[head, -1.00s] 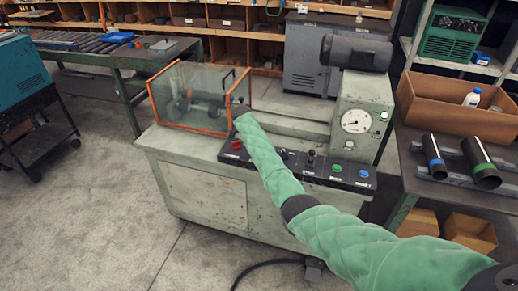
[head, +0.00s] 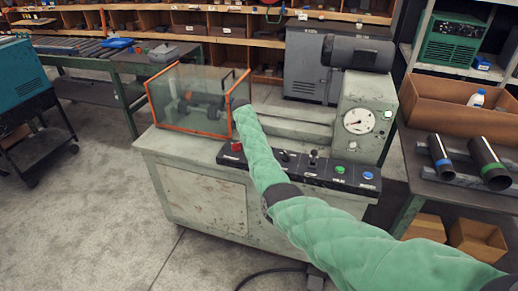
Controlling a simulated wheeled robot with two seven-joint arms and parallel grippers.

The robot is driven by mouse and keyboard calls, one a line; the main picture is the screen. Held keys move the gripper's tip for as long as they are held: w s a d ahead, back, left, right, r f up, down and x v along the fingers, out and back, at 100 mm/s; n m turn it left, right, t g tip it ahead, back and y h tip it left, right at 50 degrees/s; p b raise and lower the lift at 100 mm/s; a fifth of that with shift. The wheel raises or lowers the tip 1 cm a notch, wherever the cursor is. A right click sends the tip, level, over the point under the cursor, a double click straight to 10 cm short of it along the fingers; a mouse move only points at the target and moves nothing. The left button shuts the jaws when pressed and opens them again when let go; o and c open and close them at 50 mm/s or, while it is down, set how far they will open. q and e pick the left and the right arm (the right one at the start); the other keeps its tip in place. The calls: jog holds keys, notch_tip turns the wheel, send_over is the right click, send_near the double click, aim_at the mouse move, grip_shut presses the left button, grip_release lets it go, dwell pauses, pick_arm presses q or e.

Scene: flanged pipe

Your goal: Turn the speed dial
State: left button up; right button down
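The machine's black control panel (head: 300,171) runs along its front edge. A small black knob (head: 284,156) on it, just right of my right arm's sleeve, may be the speed dial; its marking is too small to read. A black lever switch (head: 313,157) stands right of it. A round white gauge (head: 358,121) with a needle is on the upright housing. My green-sleeved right arm crosses the panel, and its dark end (head: 239,103) is at the right edge of the orange-framed clear guard (head: 200,95). Its fingers cannot be made out. My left gripper is out of view.
A red button (head: 236,146) is left of my arm; a green button (head: 339,169) and a blue button (head: 368,175) are at the panel's right. Two dark pipes (head: 487,160) with coloured bands lie on the right bench. Floor at front left is clear.

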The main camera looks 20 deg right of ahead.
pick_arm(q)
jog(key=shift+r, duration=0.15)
pick_arm(e)
jog(key=shift+r, duration=0.15)
jog(key=shift+w, duration=0.1)
jog(key=c, duration=1.5)
grip_release()
